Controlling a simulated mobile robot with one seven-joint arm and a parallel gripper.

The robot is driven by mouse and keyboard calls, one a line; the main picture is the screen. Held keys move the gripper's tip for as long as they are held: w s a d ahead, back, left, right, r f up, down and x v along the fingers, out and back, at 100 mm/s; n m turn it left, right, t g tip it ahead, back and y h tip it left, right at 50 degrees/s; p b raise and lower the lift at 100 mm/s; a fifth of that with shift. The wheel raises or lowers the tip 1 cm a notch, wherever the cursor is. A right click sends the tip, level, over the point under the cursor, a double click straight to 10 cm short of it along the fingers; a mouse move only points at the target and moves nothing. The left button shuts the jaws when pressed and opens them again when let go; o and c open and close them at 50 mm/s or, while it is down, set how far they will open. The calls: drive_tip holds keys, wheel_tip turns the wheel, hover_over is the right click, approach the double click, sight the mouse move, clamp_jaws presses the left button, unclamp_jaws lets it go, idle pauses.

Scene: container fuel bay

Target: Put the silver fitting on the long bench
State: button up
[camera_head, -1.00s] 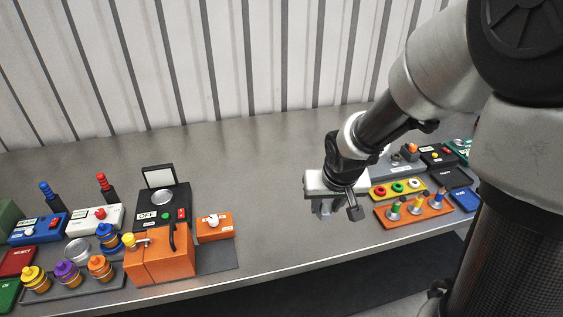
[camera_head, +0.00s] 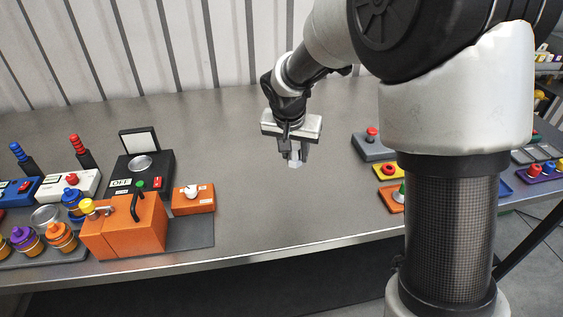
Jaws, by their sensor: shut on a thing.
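My gripper (camera_head: 294,158) is over the clear middle of the long grey bench (camera_head: 250,205). It points down and is shut on a small silver fitting (camera_head: 295,161), of which only the lower part shows below the fingers. The fitting appears close above the bench top; I cannot tell whether it touches.
Left of my gripper are an orange can (camera_head: 125,230), a black scale-like device (camera_head: 140,175) and a small orange box (camera_head: 194,198). Right of it are a grey box with a red button (camera_head: 372,145) and a yellow tray (camera_head: 388,172). A ribbed wall (camera_head: 180,45) stands behind.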

drive_tip(key=shift+f+b, duration=0.3)
drive_tip(key=shift+f, duration=3.15)
drive_tip(key=shift+f+b, duration=0.2)
drive_tip(key=shift+b, duration=0.1)
drive_tip(key=o, duration=1.1)
drive_tip(key=shift+r, duration=0.1)
